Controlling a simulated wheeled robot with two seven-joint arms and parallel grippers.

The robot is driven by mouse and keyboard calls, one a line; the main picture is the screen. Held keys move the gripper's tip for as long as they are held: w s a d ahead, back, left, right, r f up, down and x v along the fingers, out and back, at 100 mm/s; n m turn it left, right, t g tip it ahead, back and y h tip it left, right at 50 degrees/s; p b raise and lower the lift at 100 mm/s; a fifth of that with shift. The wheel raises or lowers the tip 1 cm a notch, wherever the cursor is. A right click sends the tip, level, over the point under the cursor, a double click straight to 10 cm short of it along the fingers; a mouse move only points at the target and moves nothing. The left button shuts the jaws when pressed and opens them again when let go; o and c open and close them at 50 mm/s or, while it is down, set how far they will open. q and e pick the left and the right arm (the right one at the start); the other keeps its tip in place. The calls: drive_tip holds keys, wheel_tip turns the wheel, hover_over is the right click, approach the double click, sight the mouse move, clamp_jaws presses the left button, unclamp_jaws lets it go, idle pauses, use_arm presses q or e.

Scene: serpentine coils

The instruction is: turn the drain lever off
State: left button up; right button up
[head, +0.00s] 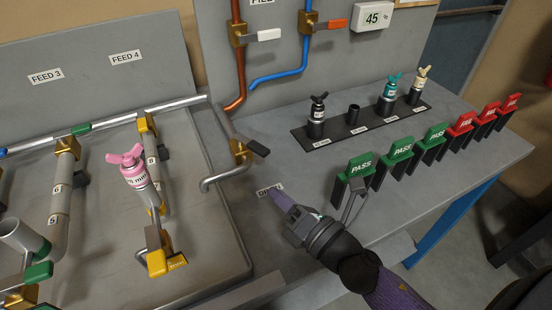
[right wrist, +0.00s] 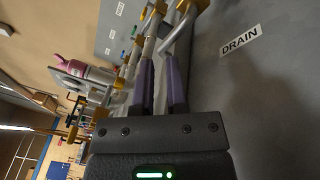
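The drain valve has a brass body (head: 240,147) on a grey pipe, with a dark lever (head: 258,148) sticking out to its right in the head view. A white DRAIN label (head: 270,189) lies on the bench below it and also shows in the right wrist view (right wrist: 240,40). My right gripper (head: 276,196) is beside the label, short of the lever and apart from it. Its two purple fingers (right wrist: 160,72) have a gap between them, with nothing held. Pipes and brass fittings show beyond the fingertips in the wrist view.
A pink-topped bottle (head: 133,168) and yellow-handled valves (head: 156,262) stand on the left tray. A black strip (head: 345,132) with bottles and a row of green PASS (head: 361,164) and red (head: 462,124) tags stand to the right. Bare bench lies around the DRAIN label.

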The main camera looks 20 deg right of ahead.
sight(251, 147)
drive_tip(key=m, duration=0.2)
drive_tip(key=s+a+m+h, duration=0.1)
drive_tip(key=m, duration=0.1)
drive_tip(key=a+r+m, duration=0.1)
drive_tip(key=m, duration=0.1)
drive_tip(key=shift+s+a+h, duration=0.1)
drive_tip(key=shift+s+h, duration=0.2)
drive_tip(key=shift+s, duration=0.05)
clamp_jaws()
use_arm(q)
drive_tip(key=shift+w+d+r, duration=0.35)
drive_tip(key=shift+d+r, duration=0.1)
drive_tip(key=shift+r, duration=0.1)
use_arm(e)
drive_tip(key=w+m, duration=0.2)
drive_tip(key=w, duration=0.9)
drive_tip(key=shift+d+m+h, duration=0.3)
drive_tip(key=shift+d+m, duration=0.1)
drive_tip(key=shift+d, duration=0.05)
drive_tip(key=shift+f, duration=0.1)
